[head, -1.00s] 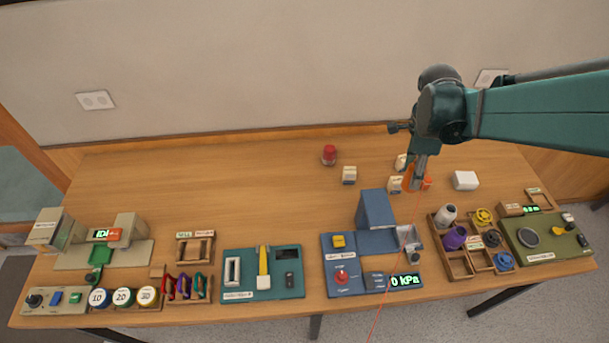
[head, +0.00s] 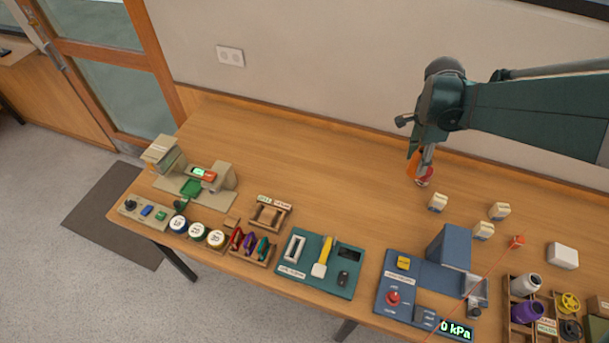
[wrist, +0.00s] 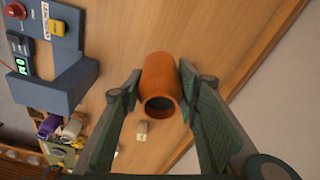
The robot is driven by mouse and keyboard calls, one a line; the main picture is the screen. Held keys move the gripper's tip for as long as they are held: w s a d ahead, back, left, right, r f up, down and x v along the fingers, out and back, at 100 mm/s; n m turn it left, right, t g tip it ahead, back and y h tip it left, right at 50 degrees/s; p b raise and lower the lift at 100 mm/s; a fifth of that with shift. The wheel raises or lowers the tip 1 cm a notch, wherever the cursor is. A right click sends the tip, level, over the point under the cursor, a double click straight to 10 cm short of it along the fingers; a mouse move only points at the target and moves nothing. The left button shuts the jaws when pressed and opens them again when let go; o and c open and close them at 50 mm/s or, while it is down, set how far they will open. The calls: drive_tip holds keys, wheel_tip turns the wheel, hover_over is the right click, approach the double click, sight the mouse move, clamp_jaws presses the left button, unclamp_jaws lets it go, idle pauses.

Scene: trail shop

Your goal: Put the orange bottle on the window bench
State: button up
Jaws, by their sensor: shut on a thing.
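The orange bottle (wrist: 160,85) is held between the two fingers of my gripper (wrist: 158,92) in the wrist view, its open round mouth facing the camera. In the head view the bottle (head: 413,163) shows partly behind my gripper (head: 421,168), near the back edge of the worktable. I cannot tell its exact height, but it looks lifted off the table. A wooden ledge (head: 18,50) shows at the far upper left of the head view; I cannot tell whether it is the window bench.
A glazed door (head: 95,60) and dark mat (head: 118,215) are left of the worktable (head: 330,170). The table's back middle is clear.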

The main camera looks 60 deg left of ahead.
drive_tip(key=s+a+n, duration=0.3)
drive_tip(key=s+a, duration=0.4)
drive_tip(key=a, duration=0.4)
wheel_tip(320, 180, down, 6)
drive_tip(key=shift+f, duration=0.1)
wheel_tip(320, 180, down, 6)
drive_tip(key=shift+p, duration=0.35)
drive_tip(key=shift+f, duration=0.15)
idle(0.3)
drive_tip(key=shift+f, duration=1.8)
drive_tip(key=shift+f, duration=0.2)
